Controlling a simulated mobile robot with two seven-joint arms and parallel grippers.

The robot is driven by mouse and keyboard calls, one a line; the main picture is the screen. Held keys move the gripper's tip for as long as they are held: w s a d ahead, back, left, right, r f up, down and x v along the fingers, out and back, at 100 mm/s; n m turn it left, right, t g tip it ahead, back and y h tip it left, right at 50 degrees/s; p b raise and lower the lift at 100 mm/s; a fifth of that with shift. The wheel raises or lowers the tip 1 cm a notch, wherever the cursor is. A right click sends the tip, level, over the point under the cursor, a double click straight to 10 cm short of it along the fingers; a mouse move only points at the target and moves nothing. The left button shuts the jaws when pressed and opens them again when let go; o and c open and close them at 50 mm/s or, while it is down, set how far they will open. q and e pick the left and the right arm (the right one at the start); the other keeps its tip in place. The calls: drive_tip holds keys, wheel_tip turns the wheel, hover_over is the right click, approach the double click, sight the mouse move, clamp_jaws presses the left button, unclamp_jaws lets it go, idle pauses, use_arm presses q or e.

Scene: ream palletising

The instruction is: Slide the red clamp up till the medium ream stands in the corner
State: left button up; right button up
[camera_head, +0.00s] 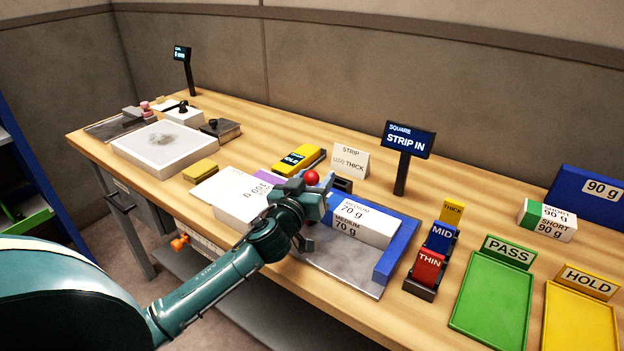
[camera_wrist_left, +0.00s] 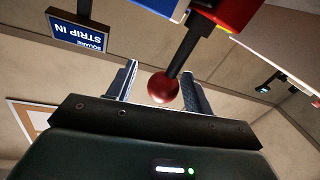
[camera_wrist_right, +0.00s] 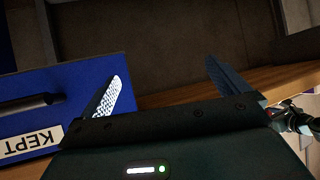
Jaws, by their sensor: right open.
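The medium ream (camera_head: 362,226), white and blue and marked 70 g, lies on the metal plate (camera_head: 345,268) beside the blue corner fence (camera_head: 402,252). I cannot tell whether it touches both walls. The red clamp's ball knob (camera_head: 312,177) shows at my left gripper (camera_head: 316,192), left of the ream; the gripper hides most of the clamp. In the left wrist view the red ball (camera_wrist_left: 163,88) on its black rod is between the open fingers, with room on both sides. My right gripper (camera_wrist_right: 165,92) is open and empty in the right wrist view, away from the ream.
A STRIP IN sign (camera_head: 407,141) stands behind the fence. THIN, MID and THICK blocks (camera_head: 430,267) and the green PASS tray (camera_head: 492,305) are at the right. A white stack (camera_head: 238,205) lies left of my left gripper. A blue KEPT box (camera_wrist_right: 75,95) is near my right gripper.

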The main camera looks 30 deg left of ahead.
use_arm(q)
drive_tip(key=shift+a, duration=0.1)
drive_tip(key=shift+s, duration=0.3)
drive_tip(key=s+d+b, duration=0.1)
drive_tip(key=s+b, duration=0.1)
drive_tip(key=s, duration=1)
drive_tip(key=shift+s+d, duration=0.25)
drive_tip(key=shift+d, duration=0.05)
use_arm(e)
drive_tip(key=shift+a+f, duration=0.25)
drive_tip(key=shift+a, duration=0.15)
drive_tip(key=shift+t, duration=0.3)
